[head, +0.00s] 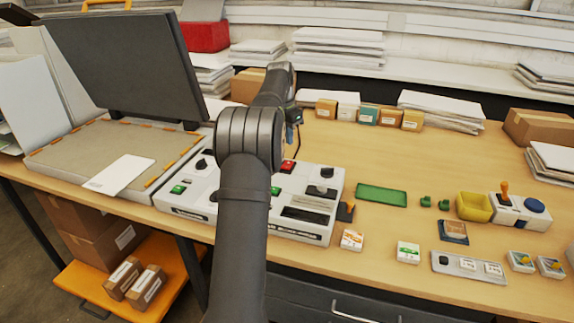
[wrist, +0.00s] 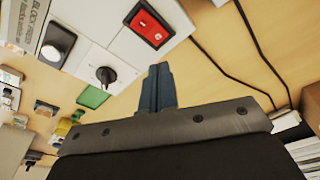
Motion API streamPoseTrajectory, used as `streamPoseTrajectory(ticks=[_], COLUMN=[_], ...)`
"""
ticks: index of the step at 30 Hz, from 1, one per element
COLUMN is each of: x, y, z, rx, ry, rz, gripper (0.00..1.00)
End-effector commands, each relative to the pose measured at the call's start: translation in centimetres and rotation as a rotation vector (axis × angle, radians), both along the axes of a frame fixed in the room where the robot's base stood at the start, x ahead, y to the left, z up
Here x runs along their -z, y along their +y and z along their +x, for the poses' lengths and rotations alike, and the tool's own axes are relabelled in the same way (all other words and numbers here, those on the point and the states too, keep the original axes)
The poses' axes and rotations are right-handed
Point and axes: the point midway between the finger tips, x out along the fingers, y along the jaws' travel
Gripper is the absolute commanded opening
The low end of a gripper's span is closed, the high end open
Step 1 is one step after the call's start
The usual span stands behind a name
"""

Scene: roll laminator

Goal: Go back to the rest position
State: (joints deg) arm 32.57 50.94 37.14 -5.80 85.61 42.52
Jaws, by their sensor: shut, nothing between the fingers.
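My gripper (wrist: 157,88) shows in the wrist view with its two dark blue fingers together and nothing between them. It hangs above the table near the back edge of the white control panel (head: 312,212). In the head view my arm hides most of the gripper and the middle of the panel. In the wrist view a red rocker switch (wrist: 149,24) and a black knob (wrist: 106,75) lie beyond the fingertips, apart from them. The red switch also shows in the head view (head: 287,166).
The laminator (head: 115,150) with its raised dark lid (head: 120,68) stands at left. A green tray (head: 381,195), a yellow bin (head: 474,206) and a joystick box (head: 520,212) stand at right. Small boxes (head: 368,115) and paper stacks line the back.

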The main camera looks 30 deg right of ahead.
Motion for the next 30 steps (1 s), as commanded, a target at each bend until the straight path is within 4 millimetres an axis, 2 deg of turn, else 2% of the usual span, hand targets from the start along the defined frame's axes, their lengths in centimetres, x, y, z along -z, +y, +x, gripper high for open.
streamPoseTrajectory(ticks=[8, 11, 21, 25, 30], x=[0.2, 1.1, 5.8, 6.8, 7.0], y=[0.0, 0.0, 0.0, 0.0, 0.0], z=[0.0, 0.0, 0.0, 0.0, 0.0], rx=[0.000, 0.000, 0.000, 0.001, 0.001], ry=[0.000, 0.001, 0.001, 0.000, 0.000], rz=[0.000, 0.001, 0.001, 0.000, 0.000], gripper=[0.00, 0.00, 0.00, 0.00, 0.00])
